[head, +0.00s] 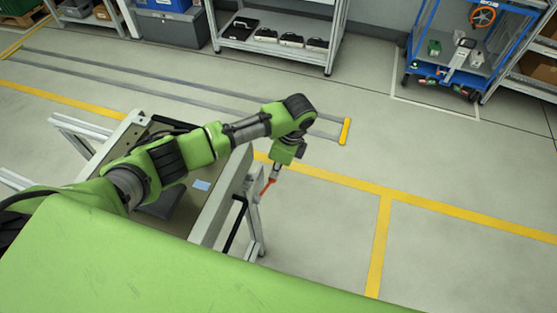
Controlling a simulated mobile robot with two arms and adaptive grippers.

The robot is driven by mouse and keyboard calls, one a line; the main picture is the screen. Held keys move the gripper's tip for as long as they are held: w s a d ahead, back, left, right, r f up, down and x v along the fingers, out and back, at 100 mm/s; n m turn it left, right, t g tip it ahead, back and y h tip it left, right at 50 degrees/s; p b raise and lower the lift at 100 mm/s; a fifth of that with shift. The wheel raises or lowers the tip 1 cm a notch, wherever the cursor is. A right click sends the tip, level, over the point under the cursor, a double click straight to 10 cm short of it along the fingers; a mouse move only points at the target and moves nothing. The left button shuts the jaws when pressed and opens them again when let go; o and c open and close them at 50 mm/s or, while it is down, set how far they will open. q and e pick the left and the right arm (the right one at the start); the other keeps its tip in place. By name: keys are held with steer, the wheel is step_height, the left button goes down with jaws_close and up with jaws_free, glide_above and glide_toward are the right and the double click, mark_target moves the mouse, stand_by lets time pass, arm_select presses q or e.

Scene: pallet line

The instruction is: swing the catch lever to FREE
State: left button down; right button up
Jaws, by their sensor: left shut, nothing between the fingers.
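An orange-red lever (267,188), which looks like the catch lever, shows at the right side of a metal-framed stand (215,205). It slants, with its upper end to the right. My left gripper (275,175) points down at the upper end of the lever. It is small in the picture and its fingers are shut with nothing between them. I cannot tell if it touches the lever. No FREE marking is readable. My left arm hides part of the stand's top. My right gripper is out of view.
A yellow stop bar (345,131) ends the grey floor rails behind the arm. A shelf rack (275,45) and a blue cart (460,55) stand at the back. The floor right of the stand is clear, with yellow lines (380,240).

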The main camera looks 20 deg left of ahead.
arm_select(q)
steer(key=shift+w+a+f, duration=0.1)
steer(key=shift+f, duration=0.3)
steer(key=shift+f, duration=0.5)
steer(key=shift+f+p, duration=0.15)
steer(key=shift+p, duration=0.45)
steer(key=shift+f, duration=0.2)
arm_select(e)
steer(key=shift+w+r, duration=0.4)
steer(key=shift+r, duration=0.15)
